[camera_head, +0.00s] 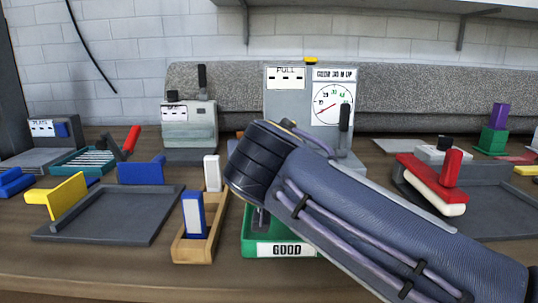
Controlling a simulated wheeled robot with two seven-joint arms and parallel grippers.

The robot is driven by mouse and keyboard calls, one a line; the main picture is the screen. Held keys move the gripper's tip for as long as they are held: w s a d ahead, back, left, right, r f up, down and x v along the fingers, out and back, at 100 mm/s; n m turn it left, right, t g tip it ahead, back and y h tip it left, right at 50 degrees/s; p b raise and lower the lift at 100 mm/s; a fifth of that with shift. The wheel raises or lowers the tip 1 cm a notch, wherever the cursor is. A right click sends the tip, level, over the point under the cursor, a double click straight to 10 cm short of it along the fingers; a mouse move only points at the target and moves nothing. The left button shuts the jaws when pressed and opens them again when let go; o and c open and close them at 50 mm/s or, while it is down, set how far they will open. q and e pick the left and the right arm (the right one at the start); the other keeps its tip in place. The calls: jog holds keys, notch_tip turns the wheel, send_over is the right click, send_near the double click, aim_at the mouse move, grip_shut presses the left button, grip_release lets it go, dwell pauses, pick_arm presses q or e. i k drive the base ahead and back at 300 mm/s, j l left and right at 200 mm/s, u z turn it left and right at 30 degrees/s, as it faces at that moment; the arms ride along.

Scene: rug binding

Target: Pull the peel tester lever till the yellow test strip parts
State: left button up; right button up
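The peel tester (285,103) is a grey upright panel at the back middle, with a "PULL" label and a round dial (332,104) whose red needle shows. A dark upright lever (345,119) stands at its right side. A small yellow piece (311,60) sits on its top edge; I cannot tell if it is the test strip. My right arm crosses from the lower right and covers the tester's lower part. Its wrist ends in front of the tester, left of the lever. Its fingers are not clear; a small grey part shows below the wrist. My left gripper is out of view.
A green tray marked "GOOD" (286,250) lies under my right arm. A wooden holder (194,248) with a blue-and-white block and a dark tray (118,222) are left of it. A red-and-white tool (433,184) is at right. The front bench edge is clear at left.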

aim_at(345, 109)
jog(key=k, duration=0.85)
